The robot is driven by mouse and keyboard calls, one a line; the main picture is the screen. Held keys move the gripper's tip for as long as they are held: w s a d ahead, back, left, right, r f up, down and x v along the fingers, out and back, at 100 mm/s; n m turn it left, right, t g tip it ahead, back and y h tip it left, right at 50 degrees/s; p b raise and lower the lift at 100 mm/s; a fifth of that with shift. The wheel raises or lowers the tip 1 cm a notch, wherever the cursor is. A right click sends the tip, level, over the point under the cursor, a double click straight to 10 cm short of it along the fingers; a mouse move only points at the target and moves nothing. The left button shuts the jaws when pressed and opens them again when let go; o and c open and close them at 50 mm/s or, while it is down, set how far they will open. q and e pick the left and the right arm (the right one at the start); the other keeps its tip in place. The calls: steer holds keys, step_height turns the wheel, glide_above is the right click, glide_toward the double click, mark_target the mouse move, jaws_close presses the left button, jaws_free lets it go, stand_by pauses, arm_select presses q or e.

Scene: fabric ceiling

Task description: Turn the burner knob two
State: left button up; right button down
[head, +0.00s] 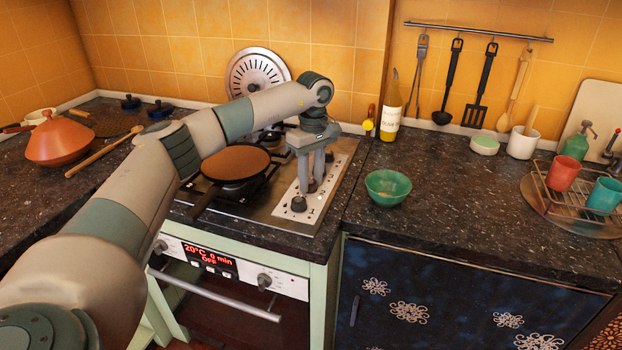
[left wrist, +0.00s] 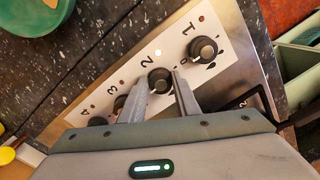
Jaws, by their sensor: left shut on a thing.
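The burner knob two (left wrist: 159,81) is a round black knob beside the printed 2 on the light control panel (head: 284,212). My left gripper (head: 312,186) points down over the panel in the head view. Its two fingers stand on either side of knob two in the left wrist view and are shut on it. In the head view the fingers hide most of this knob. Knob one (left wrist: 204,48) is beside it, free, and also shows near the front of the panel in the head view (head: 298,204). My right gripper is not in view.
A brown-topped pan (head: 235,162) sits on the stove, left of the panel. A green bowl (head: 388,187) stands on the counter to the right. An oil bottle (head: 391,108) is at the back. Knobs three (left wrist: 119,102) and four (left wrist: 97,121) lie further along the panel.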

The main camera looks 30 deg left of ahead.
arm_select(q)
steer(key=shift+r, duration=0.1)
steer(key=o, duration=1)
steer(key=shift+o, duration=0.2)
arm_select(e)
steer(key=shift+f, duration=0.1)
arm_select(q)
steer(key=shift+r, duration=0.5)
step_height(320, 180, up, 16)
steer(key=b, duration=0.2)
steer(key=shift+w+r, duration=0.15)
steer(key=shift+w, duration=0.2)
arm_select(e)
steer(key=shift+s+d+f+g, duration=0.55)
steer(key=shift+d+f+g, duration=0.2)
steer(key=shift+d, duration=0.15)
arm_select(q)
steer(key=shift+d, duration=0.1)
steer(key=shift+s, duration=0.1)
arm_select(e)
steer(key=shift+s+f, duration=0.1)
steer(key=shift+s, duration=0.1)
